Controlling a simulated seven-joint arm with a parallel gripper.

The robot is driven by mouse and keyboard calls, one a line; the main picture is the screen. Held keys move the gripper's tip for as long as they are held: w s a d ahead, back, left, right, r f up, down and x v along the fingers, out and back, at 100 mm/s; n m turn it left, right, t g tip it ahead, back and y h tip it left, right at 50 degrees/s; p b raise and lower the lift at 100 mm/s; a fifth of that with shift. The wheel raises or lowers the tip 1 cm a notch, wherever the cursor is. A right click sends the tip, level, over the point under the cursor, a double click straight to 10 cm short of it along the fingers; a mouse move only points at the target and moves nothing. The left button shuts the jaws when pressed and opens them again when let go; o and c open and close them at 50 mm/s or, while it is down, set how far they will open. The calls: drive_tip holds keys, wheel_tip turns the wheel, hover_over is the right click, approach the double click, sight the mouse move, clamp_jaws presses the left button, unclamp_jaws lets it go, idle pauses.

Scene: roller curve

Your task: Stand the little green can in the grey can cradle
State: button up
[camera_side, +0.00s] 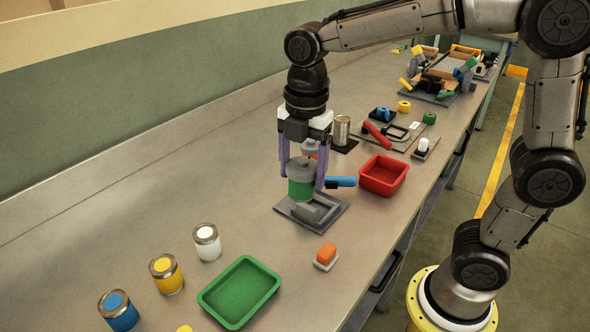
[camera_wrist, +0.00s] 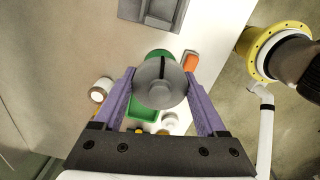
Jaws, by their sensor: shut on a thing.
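The green can (camera_side: 301,188) has a grey top and stands upright between the purple fingers of my gripper (camera_side: 304,182). In the wrist view its round grey top (camera_wrist: 160,84) fills the space between the fingertips (camera_wrist: 160,92), with a sliver of green behind it. My gripper is shut on it. The grey can cradle (camera_side: 328,208) lies flat on the bench below and just in front of the can. The cradle also shows at the top edge of the wrist view (camera_wrist: 152,12), partly cut off. I cannot tell whether the can's bottom touches the cradle.
A blue handle (camera_side: 341,182) sticks out right beside the gripper. A red tray (camera_side: 382,175) is to the right, an orange-topped block (camera_side: 326,256) in front. A green tray (camera_side: 239,291) and white, yellow and blue cans (camera_side: 207,242) stand front left. The bench left of the cradle is clear.

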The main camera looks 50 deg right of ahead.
drive_tip(key=shift+m, duration=0.5)
drive_tip(key=shift+w+d+f, duration=0.35)
drive_tip(key=shift+d+f, duration=1.05)
drive_tip(key=shift+f, duration=0.2)
drive_tip(key=shift+w+d+f, duration=0.35)
drive_tip(key=shift+d+f, duration=1)
drive_tip(key=shift+f, duration=0.2)
drive_tip(key=shift+w+d+f, duration=0.35)
drive_tip(key=shift+d+f, duration=1.05)
drive_tip(key=shift+f, duration=0.2)
drive_tip(key=shift+f, duration=1.1)
drive_tip(key=o, duration=1.4)
drive_tip(key=shift+o, duration=0.2)
wheel_tip(320, 180, up, 9)
